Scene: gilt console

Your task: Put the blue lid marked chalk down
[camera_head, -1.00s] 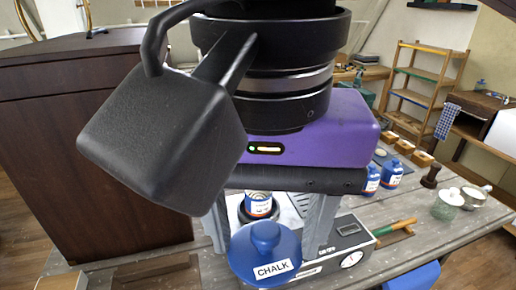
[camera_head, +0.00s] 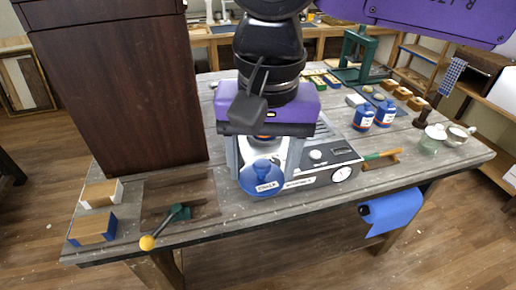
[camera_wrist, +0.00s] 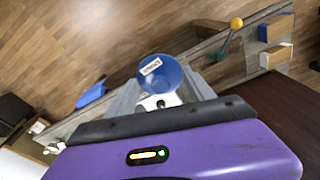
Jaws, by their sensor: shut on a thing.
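The blue lid marked CHALK (camera_head: 260,180) has a round knob and a white label. It is at my gripper (camera_head: 264,158), whose grey fingers reach down on both sides of the knob and are shut on it. In the head view the lid appears in front of the grey box with a dial (camera_head: 330,172), near the table's front edge. I cannot tell whether it touches anything below. The wrist view shows the blue lid (camera_wrist: 163,82) between the fingers (camera_wrist: 160,100).
The grey plank table (camera_head: 230,220) holds a dark cabinet (camera_head: 120,100) at left. Two blue jars (camera_head: 363,118) and lidded pots (camera_head: 432,139) stand at right. A green lever with a yellow knob (camera_head: 148,242) and two blocks (camera_head: 92,229) lie at front left. A blue roll (camera_head: 393,212) hangs at the front.

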